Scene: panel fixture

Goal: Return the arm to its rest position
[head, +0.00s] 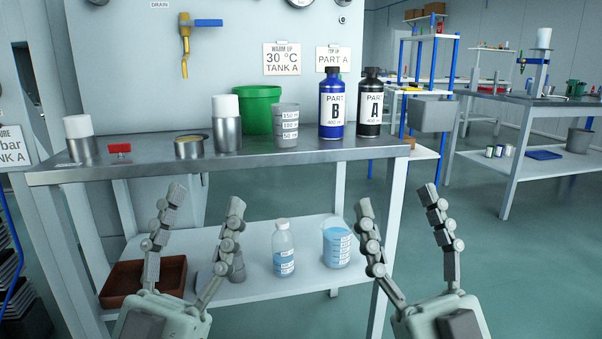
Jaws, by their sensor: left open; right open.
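My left gripper (207,194) is in the lower left of the head view, fingers spread wide and pointing up, with nothing between them. My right gripper (396,195) is to its right, also open and empty. Both appear in front of the metal workbench (330,151), overlapping its lower shelf in the picture. Neither visibly touches anything. Only the grippers show; the arms behind them are out of view.
On the bench stand a blue bottle B (332,105), a black bottle A (369,104), a green bucket (259,108), a grey measuring cup (285,127) and metal cans. The lower shelf holds a brown tray (143,282), a clear bottle (283,249) and a beaker (337,246). Floor is clear at right.

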